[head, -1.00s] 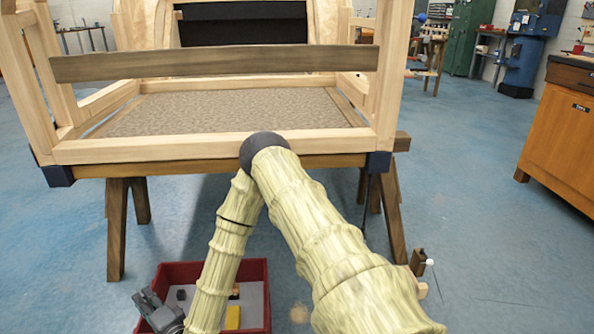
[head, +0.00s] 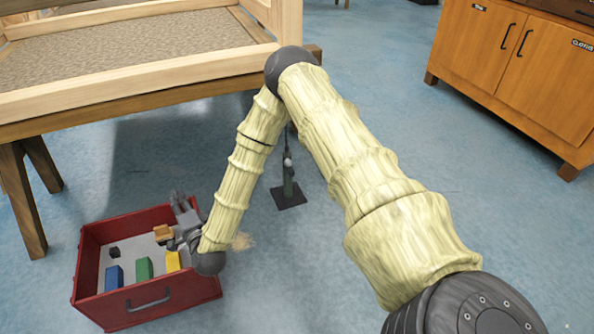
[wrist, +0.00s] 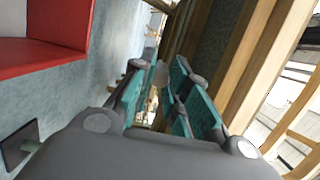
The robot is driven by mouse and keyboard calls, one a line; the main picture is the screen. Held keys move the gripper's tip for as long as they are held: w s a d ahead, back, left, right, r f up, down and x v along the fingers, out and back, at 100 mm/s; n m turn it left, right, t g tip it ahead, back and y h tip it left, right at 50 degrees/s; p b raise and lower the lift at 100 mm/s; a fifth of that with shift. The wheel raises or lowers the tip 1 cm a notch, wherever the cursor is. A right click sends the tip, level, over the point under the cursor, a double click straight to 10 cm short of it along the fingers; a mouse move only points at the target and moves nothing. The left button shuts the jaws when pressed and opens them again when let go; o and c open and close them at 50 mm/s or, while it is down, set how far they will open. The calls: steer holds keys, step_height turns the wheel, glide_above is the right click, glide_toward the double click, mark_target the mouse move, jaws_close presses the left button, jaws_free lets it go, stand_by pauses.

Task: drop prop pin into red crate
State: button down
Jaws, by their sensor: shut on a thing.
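The red crate (head: 105,309) stands on the floor at lower left in the head view. Its red wall (wrist: 45,58) also shows at upper left in the wrist view. My gripper (head: 180,203) is at the crate's back right rim in the head view, fingers pointing toward the workbench; its exact height is unclear.
The crate holds a blue block (head: 114,277), a green block (head: 144,269), a yellow block (head: 173,261), a brown block (head: 163,232) and a dark piece (head: 114,252). A dark stand (head: 288,192) is right of my forearm. A wooden frame on trestles (head: 130,91) stands behind.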

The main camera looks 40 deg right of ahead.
steer(key=w+a+f+m+h+b, duration=0.1)
steer(key=w+a+h+b, duration=0.1)
steer(key=a, duration=0.5)
steer(key=w+a+f+m+h+b, duration=0.1)
steer(key=w+a+m+h+b, duration=0.1)
steer(key=a, duration=0.6)
steer(key=shift+g, duration=0.4)
steer(key=shift+d+f+b, duration=0.15)
steer(key=shift+f+b, duration=0.9)
steer(key=shift+f, duration=0.4)
steer(key=shift+d+f+b, duration=0.1)
steer(key=shift+f+b, duration=0.95)
steer(key=shift+f, duration=0.4)
steer(key=c, duration=1.3)
jaws_free()
steer(key=shift+s, duration=0.1)
